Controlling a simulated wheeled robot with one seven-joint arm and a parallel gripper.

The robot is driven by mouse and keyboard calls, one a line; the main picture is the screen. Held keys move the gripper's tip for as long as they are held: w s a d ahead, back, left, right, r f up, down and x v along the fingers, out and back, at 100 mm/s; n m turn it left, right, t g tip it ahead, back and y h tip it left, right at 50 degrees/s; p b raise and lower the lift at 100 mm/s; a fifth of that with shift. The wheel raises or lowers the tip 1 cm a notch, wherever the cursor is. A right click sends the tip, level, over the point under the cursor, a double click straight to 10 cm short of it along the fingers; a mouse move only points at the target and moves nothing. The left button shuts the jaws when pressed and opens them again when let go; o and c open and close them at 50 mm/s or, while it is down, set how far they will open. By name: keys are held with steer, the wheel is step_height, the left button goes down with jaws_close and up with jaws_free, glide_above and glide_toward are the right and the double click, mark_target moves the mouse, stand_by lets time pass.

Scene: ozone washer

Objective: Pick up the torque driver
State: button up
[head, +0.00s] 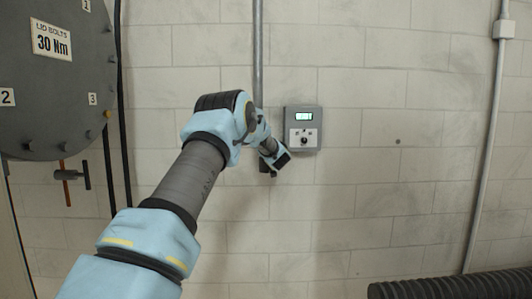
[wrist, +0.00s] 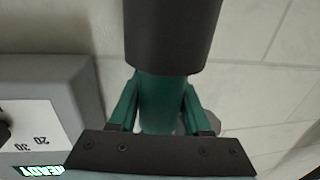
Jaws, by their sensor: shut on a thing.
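The torque driver (wrist: 172,35), with a thick dark grey cylinder and a teal lower part, fills the upper middle of the wrist view. My gripper (wrist: 160,92) is shut on the teal part, with one finger on each side of it. The far end of the driver is cut off by the top edge of the wrist view. In the head view my gripper (head: 275,163) is in front of the block wall, just below and left of a grey box. The driver cannot be made out clearly there.
The grey box (head: 303,140) has a small lit display and a knob; it also shows close by in the wrist view (wrist: 55,80). A large grey lid (head: 60,110) and an orange-and-dark T-shaped tool (head: 67,184) are at left. A ribbed black hose (head: 455,287) lies at lower right.

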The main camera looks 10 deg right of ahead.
jaws_close()
steer(key=shift+r, duration=0.1)
